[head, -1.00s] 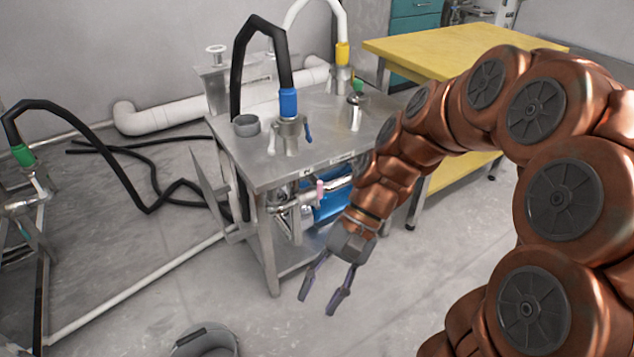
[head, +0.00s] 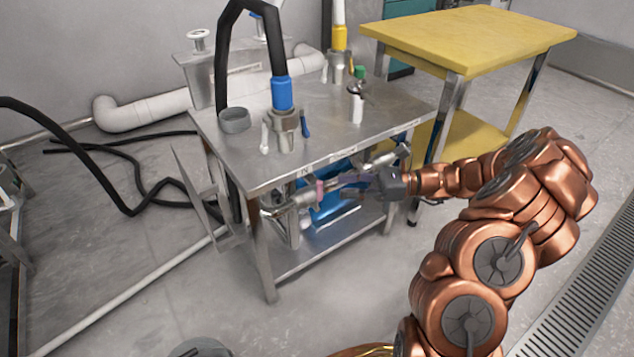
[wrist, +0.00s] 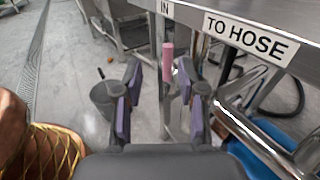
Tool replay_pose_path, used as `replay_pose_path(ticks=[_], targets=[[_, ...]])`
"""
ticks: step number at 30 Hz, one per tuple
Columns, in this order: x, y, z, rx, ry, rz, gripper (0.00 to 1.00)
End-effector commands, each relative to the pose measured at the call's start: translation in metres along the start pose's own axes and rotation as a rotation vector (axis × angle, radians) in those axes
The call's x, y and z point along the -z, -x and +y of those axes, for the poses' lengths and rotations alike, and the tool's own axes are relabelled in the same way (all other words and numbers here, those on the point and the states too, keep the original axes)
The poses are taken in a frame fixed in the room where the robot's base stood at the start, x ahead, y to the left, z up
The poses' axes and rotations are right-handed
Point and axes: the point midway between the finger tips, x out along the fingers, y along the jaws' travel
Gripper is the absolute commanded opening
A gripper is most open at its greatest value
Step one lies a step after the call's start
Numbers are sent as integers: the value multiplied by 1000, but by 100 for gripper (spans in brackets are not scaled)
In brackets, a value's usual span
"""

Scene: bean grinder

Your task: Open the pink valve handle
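The pink valve handle (head: 320,189) is a small upright pink grip on the metal piping under the front edge of the steel table (head: 225,150). In the wrist view the pink handle (wrist: 168,57) stands in the gap between my fingertips, closer to the right finger. My gripper (head: 336,182) reaches in from the right below the tabletop, its fingers pointing left at the handle. In the wrist view my gripper (wrist: 159,75) is open, with a clear gap between its purple-padded fingers. I cannot tell whether a finger touches the handle.
The tabletop edge with its "TO HOSE" label (wrist: 251,36) is close above my gripper. Steel pipes (wrist: 255,135) and a blue part (head: 335,208) lie beneath. A yellow table (head: 470,38) stands behind right. A grey bucket (wrist: 104,99) is on the floor. Floor in front is free.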

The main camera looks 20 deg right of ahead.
Motion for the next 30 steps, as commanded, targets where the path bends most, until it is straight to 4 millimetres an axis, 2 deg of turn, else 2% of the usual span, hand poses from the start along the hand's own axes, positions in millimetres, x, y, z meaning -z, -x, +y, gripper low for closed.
replay_pose_path(ticks=[3, 8, 22, 30], targets=[[6, 7, -5, 27, -21, -14, 40], [6, 1, -6, 30, -23, -17, 40], [7, -60, -7, 27, -21, -15, 40], [4, -70, -8, 29, -22, -15, 40]])
